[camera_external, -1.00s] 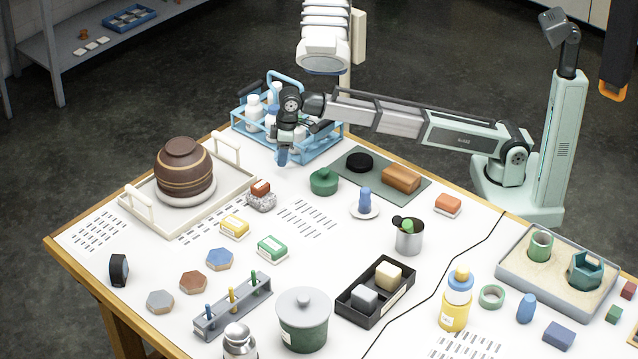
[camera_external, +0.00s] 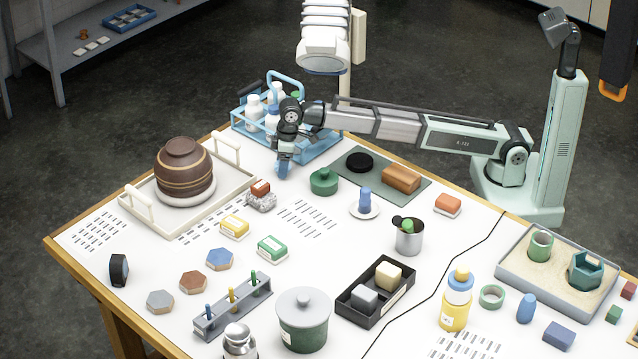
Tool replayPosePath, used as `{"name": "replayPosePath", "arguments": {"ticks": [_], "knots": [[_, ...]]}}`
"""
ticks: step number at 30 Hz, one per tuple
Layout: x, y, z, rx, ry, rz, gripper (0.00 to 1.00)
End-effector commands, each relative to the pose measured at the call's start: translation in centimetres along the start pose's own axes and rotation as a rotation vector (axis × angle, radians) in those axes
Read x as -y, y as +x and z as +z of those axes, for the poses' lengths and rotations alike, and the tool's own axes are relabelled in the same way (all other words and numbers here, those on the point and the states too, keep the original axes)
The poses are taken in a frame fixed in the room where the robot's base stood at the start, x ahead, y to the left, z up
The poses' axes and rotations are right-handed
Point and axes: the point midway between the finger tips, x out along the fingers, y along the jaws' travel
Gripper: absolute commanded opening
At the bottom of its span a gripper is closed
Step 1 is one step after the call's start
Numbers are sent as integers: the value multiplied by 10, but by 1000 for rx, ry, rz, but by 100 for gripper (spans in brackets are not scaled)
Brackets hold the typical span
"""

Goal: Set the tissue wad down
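My gripper (camera_external: 284,170) points down over the white table top, just in front of the blue bottle carrier (camera_external: 318,153). Its blue-grey fingertips are small and seen from the side, so I cannot tell whether they are open or shut. I cannot make out a tissue wad between them. A crumpled grey-white, speckled lump (camera_external: 262,203) lies on the table below and left of the gripper, apart from it, with a red-brown block (camera_external: 261,187) on top. I cannot tell whether this lump is the tissue wad.
A white tray (camera_external: 222,203) with a brown striped jar (camera_external: 184,166) is at the left. A grey-green mat (camera_external: 420,193) lies at the right. Some bare table shows below the gripper.

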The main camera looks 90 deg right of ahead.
Motion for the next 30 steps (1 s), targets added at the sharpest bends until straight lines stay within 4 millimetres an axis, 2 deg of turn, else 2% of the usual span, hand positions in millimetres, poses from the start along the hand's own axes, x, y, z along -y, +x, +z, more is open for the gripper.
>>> {"name": "replayPosePath", "arguments": {"ticks": [9, 14, 30], "knots": [[0, -1, 0, 0, 0, 0, 79], [0, -10, -1, -1, 0, 0, 79], [0, -98, -2, -2, 0, 0, 79]]}}
